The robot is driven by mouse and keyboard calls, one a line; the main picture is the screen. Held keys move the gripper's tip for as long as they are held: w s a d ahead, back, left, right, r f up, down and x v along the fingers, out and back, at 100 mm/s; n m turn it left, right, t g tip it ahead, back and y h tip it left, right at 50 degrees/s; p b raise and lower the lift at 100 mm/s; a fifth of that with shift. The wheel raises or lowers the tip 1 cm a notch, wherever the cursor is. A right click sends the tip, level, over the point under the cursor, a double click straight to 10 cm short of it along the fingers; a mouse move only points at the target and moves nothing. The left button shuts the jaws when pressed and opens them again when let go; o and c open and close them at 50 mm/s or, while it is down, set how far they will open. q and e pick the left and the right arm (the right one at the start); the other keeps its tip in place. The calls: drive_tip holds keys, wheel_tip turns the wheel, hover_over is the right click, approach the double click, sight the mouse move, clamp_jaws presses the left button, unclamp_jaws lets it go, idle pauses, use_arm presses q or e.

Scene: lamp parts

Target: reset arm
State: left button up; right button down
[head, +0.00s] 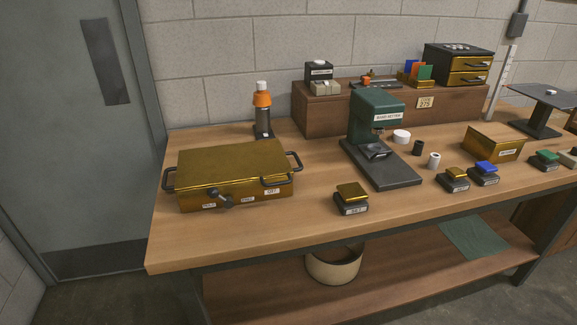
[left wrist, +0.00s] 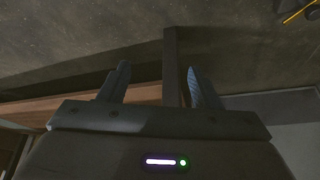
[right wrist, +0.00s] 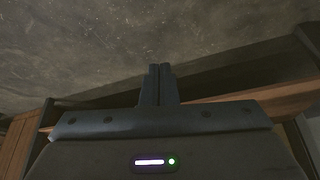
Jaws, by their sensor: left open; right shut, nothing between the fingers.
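Neither of my arms shows in the head view. In the left wrist view my left gripper (left wrist: 156,88) has its two fingers spread apart with nothing between them. A dark upright post, which looks like a table leg (left wrist: 171,65), shows behind the gap. In the right wrist view my right gripper (right wrist: 158,84) has its fingers together and holds nothing. Both grippers are away from the tabletop objects, with floor and the bench's lower wood in their views.
The wooden workbench (head: 235,240) holds a brass box with handles (head: 232,165), a green press (head: 377,120), an orange-topped bottle (head: 263,105), a brass-topped block (head: 351,195) and a brass bin (head: 492,142). A round tub (head: 334,268) stands on the lower shelf. The bench's front left corner is clear.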

use_arm(q)
drive_tip(key=s+a+f+g+p, duration=0.3)
drive_tip(key=s+f+p, duration=0.4)
drive_tip(key=s+f, duration=0.4)
drive_tip(key=shift+s+a+f+y, duration=0.3)
drive_tip(key=shift+s+f+y, duration=0.1)
drive_tip(key=shift+s, duration=0.75)
use_arm(e)
drive_tip(key=s+d+f+g, duration=0.3)
drive_tip(key=s+f, duration=0.8)
drive_tip(key=s, duration=0.2)
drive_tip(key=shift+d+f+h, duration=0.3)
drive_tip(key=shift+f+h, duration=0.05)
drive_tip(key=shift+h, duration=0.05)
